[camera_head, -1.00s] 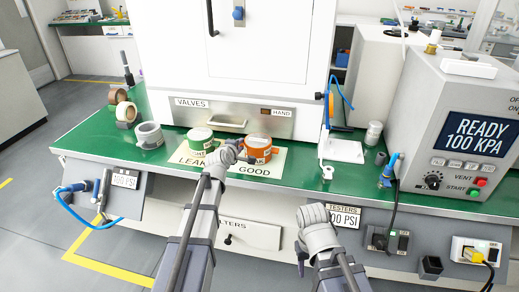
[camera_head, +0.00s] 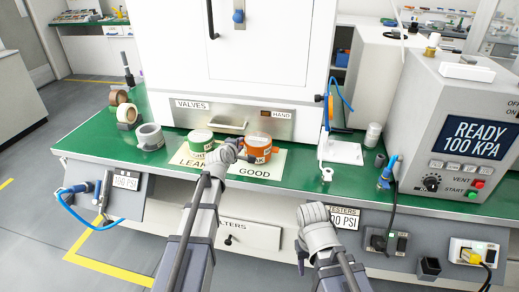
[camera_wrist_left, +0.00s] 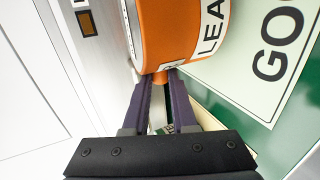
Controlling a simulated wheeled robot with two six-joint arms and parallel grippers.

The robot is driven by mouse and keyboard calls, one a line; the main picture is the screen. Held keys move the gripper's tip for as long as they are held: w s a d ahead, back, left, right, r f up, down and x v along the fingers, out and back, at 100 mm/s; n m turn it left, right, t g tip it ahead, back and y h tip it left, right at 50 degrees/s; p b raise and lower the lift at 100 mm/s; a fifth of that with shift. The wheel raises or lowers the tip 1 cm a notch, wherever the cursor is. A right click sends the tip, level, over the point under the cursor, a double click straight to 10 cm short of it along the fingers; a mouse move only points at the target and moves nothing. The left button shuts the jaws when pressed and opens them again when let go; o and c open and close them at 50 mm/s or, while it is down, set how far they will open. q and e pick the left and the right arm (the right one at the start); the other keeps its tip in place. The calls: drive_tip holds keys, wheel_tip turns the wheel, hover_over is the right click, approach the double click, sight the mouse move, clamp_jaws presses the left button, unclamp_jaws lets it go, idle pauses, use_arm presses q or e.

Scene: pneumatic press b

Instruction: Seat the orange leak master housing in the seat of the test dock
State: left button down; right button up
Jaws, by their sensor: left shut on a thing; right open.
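In the left wrist view the fingers (camera_wrist_left: 163,80) are shut on a small orange stub of the housing (camera_wrist_left: 178,30). I cannot tell if its base touches the mat. My right gripper (camera_head: 314,212) is open and empty in front of the bench; its fingertips are hard to make out. A white plate with an upright (camera_head: 342,152) stands right of the mat; it may be the test dock.
A green-and-white can (camera_head: 200,142) stands on the LEAK half of the mat. The tester (camera_head: 465,130) reading READY 100 KPA fills the right. The white cabinet (camera_head: 265,60) closes off the back.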

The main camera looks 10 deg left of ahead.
wheel_tip(320, 180, up, 4)
drive_tip(key=p, duration=0.3)
drive_tip(key=shift+f, duration=0.15)
idle(0.4)
drive_tip(key=shift+d, duration=0.1)
idle(0.6)
